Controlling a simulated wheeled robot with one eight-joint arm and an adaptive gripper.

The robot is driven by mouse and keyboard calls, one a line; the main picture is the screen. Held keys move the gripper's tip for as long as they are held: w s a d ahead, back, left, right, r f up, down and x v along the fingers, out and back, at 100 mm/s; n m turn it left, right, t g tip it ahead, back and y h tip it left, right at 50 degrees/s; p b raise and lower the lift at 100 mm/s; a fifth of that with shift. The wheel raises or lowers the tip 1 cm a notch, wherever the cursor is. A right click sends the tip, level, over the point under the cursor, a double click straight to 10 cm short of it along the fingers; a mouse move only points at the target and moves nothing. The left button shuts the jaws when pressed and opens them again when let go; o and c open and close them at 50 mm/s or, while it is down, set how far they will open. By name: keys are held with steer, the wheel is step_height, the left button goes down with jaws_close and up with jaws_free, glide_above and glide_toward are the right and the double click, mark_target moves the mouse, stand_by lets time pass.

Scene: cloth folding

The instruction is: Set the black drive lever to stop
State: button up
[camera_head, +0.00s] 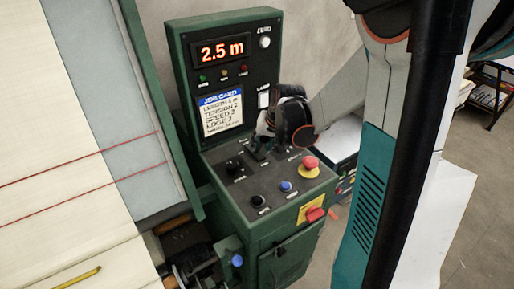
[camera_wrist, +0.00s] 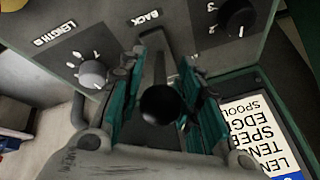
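The black drive lever shows in the wrist view as a round black ball knob (camera_wrist: 161,104) on a grey stem, pointing toward the camera. My gripper (camera_wrist: 166,58) has its teal-padded fingers on either side of the lever. The fingers stand apart, with the lever between them; I cannot tell whether either one touches it. A "BACK" label (camera_wrist: 147,18) sits on the panel beyond the stem; no stop mark is readable. In the head view my gripper (camera_head: 284,118) is low over the back right of the sloped control panel (camera_head: 245,185) and largely hides the lever.
A grey knob (camera_wrist: 92,74) and a black dial (camera_wrist: 238,15) flank the lever. The panel also holds a red mushroom button (camera_head: 310,163) and a blue button (camera_head: 285,186). The display (camera_head: 221,50) reads 2.5 m, above a job card (camera_head: 220,112). Cloth (camera_head: 60,150) lies left.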

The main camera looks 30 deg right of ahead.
mark_target(260, 147)
steer(key=shift+b+x, duration=0.35)
steer(key=shift+x, duration=1.25)
steer(key=shift+a, duration=0.1)
jaws_close()
